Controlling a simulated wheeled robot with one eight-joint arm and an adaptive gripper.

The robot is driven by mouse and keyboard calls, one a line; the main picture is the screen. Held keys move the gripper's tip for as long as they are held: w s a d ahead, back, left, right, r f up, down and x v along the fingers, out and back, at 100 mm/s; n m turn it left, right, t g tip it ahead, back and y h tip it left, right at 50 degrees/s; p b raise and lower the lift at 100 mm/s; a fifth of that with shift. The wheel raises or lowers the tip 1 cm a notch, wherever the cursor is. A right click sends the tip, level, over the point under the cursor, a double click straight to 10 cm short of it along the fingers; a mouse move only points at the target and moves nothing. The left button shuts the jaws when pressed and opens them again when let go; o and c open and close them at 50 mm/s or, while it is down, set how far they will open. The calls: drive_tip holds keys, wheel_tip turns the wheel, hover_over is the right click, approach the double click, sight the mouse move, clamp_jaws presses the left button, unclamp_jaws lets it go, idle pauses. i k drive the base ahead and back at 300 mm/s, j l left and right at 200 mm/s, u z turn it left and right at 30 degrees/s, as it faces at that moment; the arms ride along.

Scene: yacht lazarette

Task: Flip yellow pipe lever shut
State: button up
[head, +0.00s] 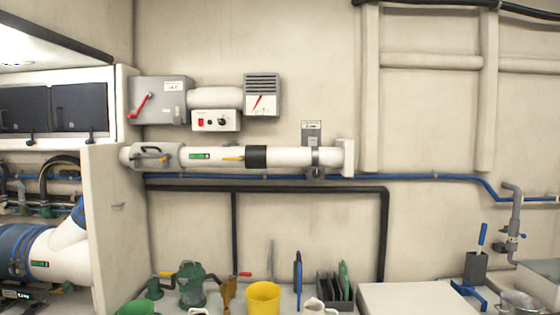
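A white horizontal pipe (295,156) runs along the back wall at mid-height. My gripper is not in view.
A grey box with a red handle (141,105) and a gauge (262,95) are above the pipe. A blue pipe (400,177) runs below it. A yellow bucket (263,297), a green pump (192,287) and a caddy (335,288) stand below. A white partition (115,225) rises at left.

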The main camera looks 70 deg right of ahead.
sight(240, 159)
drive_tip(key=j+z, duration=0.1)
drive_tip(key=z, duration=1.85)
drive_tip(key=l, duration=0.05)
